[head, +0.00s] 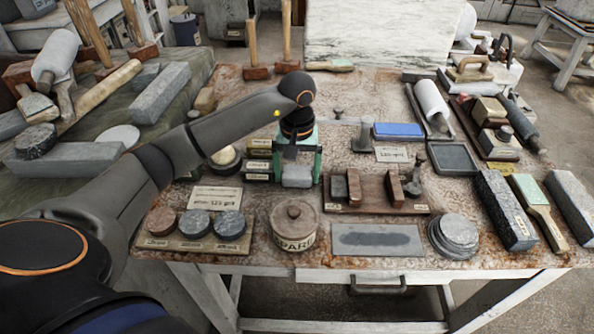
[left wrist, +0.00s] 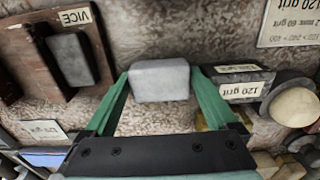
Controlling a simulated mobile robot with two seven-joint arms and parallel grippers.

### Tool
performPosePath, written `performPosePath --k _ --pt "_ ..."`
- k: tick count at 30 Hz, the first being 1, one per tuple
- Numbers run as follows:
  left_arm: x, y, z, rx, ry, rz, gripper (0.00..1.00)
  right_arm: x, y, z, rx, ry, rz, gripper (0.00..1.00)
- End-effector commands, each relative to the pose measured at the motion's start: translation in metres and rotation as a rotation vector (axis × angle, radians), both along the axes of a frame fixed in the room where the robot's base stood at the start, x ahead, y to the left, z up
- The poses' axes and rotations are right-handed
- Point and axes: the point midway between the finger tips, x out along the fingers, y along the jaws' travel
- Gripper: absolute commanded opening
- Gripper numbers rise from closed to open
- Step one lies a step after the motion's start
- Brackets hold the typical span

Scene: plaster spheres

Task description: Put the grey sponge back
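The grey sponge (head: 297,176) is a small pale grey block between the green fingers of my left gripper (head: 298,178). In the left wrist view the sponge (left wrist: 160,80) fills the space between the fingertips (left wrist: 160,76), which meet its two sides. The left gripper looks shut on it, pointing down, low over the table between the grit blocks and the vice board. I cannot tell whether the sponge's underside touches the table. My right gripper is in neither view.
Dark grit blocks (head: 259,160) are left of the gripper; the wooden vice board (head: 377,206) is close at right. A blue block (head: 398,130) lies behind to the right.

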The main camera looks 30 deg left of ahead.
Motion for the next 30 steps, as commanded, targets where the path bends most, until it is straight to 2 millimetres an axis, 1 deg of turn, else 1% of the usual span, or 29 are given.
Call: performPosePath --k 8,11,13,17,24,27,30 --pt "0.0 0.0 0.001 0.0 0.0 0.0 0.98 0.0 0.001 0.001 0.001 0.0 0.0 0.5" --pt "0.0 0.0 0.005 0.0 0.0 0.0 0.98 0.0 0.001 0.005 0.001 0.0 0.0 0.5" --pt "0.001 0.0 0.011 0.0 -0.004 0.0 0.98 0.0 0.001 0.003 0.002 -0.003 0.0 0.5" --pt "0.001 0.001 0.035 0.0 -0.006 -0.001 0.98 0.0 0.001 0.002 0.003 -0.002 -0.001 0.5" --pt "0.001 0.0 0.088 0.0 -0.005 0.0 0.98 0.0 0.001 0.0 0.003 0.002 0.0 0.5" --pt "0.001 0.0 0.105 0.0 -0.004 0.0 0.98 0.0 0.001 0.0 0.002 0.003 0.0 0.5" --pt "0.001 0.0 0.116 0.001 -0.001 0.0 0.98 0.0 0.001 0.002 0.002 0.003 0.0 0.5"
